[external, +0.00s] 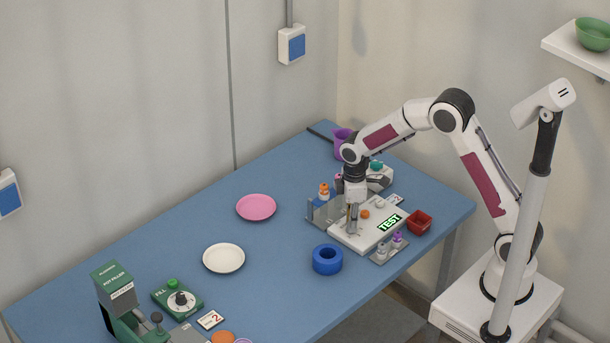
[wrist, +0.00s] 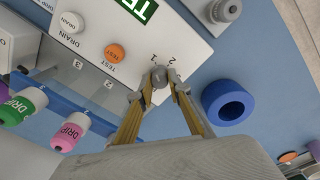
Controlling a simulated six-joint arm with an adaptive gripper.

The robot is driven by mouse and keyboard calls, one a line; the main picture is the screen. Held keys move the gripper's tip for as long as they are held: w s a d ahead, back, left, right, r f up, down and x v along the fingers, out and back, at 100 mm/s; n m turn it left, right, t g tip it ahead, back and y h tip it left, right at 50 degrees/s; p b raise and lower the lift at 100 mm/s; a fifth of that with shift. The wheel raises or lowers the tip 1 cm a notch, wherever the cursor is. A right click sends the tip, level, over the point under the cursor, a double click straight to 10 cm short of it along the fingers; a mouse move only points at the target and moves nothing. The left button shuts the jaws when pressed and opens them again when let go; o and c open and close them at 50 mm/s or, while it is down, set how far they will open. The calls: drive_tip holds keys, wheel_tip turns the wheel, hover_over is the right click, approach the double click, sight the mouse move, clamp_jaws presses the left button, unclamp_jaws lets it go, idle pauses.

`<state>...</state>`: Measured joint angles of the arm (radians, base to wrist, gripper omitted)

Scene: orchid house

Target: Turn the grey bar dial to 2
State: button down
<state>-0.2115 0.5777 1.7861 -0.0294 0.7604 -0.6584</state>
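The grey bar dial (wrist: 158,76) sits near the edge of the white TEST panel (wrist: 190,50), with printed marks 1 and 2 just beyond it in the wrist view. My gripper (wrist: 159,82) reaches down over the dial, with one fingertip close against each side of it. The fingers look shut on the dial. Which mark the bar points at is hard to tell, as the fingertips partly cover it. In the external view my gripper (external: 352,222) is at the left part of the panel (external: 350,240), and the dial is hidden there.
Orange TEST (wrist: 115,52) and white DRAIN (wrist: 72,22) buttons sit on the panel. A blue ring (wrist: 228,103) lies close beside it. Drip bottles (wrist: 70,132) stand in a rack on the other side. A red tray (external: 419,222) is right of the panel. Plates (external: 224,258) lie farther left.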

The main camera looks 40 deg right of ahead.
drive_tip(key=shift+m, duration=0.5)
drive_tip(key=m, duration=0.4)
drive_tip(key=shift+m, duration=0.4)
drive_tip(key=m, duration=0.5)
drive_tip(key=shift+m, duration=0.4)
drive_tip(key=c, duration=1.9)
unclamp_jaws()
drive_tip(key=shift+n, duration=0.4)
